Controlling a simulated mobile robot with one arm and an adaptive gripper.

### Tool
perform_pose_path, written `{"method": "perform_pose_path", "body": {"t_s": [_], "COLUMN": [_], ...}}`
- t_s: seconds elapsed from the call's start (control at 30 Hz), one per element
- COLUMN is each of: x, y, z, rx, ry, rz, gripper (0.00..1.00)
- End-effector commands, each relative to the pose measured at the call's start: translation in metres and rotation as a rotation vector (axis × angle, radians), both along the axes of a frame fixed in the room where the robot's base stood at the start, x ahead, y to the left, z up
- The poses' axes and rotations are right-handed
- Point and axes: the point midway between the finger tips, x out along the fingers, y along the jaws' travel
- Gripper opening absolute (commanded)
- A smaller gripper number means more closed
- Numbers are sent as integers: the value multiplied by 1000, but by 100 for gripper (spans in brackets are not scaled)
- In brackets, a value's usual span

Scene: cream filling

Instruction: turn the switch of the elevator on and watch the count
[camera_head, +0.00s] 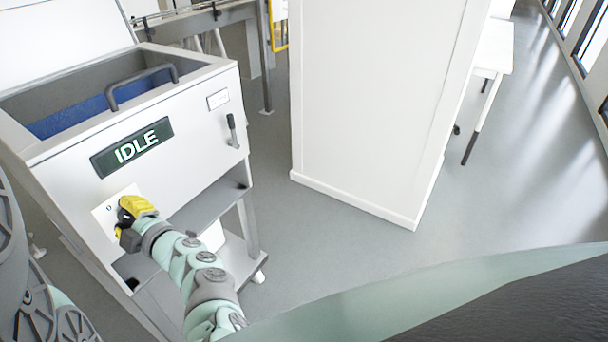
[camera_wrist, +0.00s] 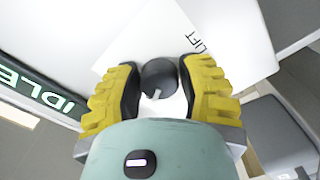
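In the wrist view a round dark knob (camera_wrist: 159,78) with a light pointer mark sits on a white plate (camera_wrist: 165,32) lettered "LIFT". My gripper (camera_wrist: 160,85) is open, with its yellow-backed fingers on either side of the knob. A small gap shows between each finger and the knob. In the head view my gripper (camera_head: 130,212) is at the plate on the front of the white machine (camera_head: 190,125) and hides the knob. The display (camera_head: 132,147) above it reads "IDLE"; it also shows in the wrist view (camera_wrist: 45,92).
A small lever (camera_head: 232,130) stands out from the machine's front, right of the display. A shelf (camera_head: 210,208) juts out below. A white pillar (camera_head: 375,100) stands to the right, with open grey floor (camera_head: 500,200) beyond it.

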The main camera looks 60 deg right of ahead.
Motion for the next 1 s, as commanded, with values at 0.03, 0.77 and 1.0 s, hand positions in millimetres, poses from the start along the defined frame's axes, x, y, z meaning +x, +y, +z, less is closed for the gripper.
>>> {"method": "perform_pose_path", "body": {"t_s": [0.03, 0.77, 1.0], "x": [0, 0, 1], "y": [0, 0, 0], "z": [0, 1, 4], "rx": [0, 79, 255], "ry": [0, 7, 11], "rz": [0, -1, 0], "gripper": [31, 0, 0]}}
